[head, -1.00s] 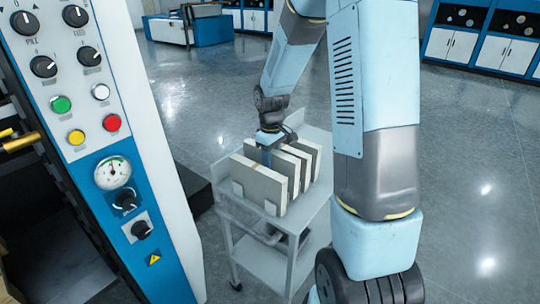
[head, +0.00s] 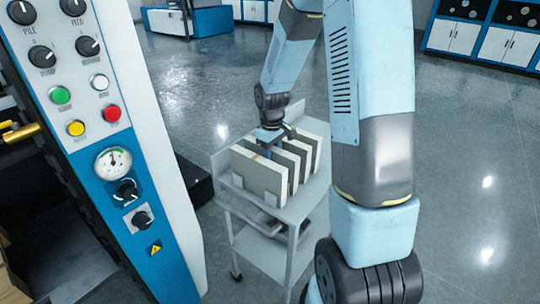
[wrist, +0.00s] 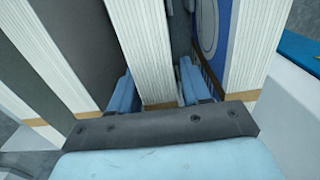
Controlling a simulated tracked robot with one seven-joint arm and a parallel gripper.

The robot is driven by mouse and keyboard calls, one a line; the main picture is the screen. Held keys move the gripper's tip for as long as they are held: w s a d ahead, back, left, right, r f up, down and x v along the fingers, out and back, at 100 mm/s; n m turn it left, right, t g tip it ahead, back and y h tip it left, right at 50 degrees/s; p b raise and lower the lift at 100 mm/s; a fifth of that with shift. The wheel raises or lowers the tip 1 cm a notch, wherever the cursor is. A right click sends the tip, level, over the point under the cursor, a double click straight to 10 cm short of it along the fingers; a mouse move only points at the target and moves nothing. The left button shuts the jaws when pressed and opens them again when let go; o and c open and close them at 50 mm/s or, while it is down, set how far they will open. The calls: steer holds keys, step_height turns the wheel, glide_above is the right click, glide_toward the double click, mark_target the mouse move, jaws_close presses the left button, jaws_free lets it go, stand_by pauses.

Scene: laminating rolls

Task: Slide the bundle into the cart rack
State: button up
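The cart rack (head: 270,199) sits on top of a grey cart and holds several upright cream bundles in a row. My gripper (head: 268,150) points down into this row from above, just behind the front bundle (head: 256,178). In the wrist view, my gripper's two blue fingers (wrist: 160,95) stand on either side of one bundle (wrist: 152,50) with a brown band near its end. A narrow dark gap shows between that bundle and the right finger, so the fingers look open around it. The bundle's lower edge is hidden.
Neighbouring bundles stand close on the left (wrist: 48,60) and right (wrist: 255,45) of the fingers. The machine's control panel (head: 110,130) rises left of the cart (head: 262,250). Open floor (head: 470,190) lies to the right. Cabinets (head: 475,30) stand at the back.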

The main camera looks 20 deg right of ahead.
steer(key=o, duration=0.3)
step_height(320, 180, up, 12)
steer(key=shift+r, duration=0.85)
steer(key=s+r+m+t, duration=0.2)
steer(key=s+r, duration=0.4)
steer(key=s, duration=0.6)
steer(key=s+r+m+t, duration=0.3)
steer(key=s+r, duration=0.4)
steer(key=s, duration=0.5)
steer(key=shift+s+a+r+m+t, duration=0.25)
steer(key=shift+s+a+m+t, duration=0.1)
steer(key=shift+m, duration=0.55)
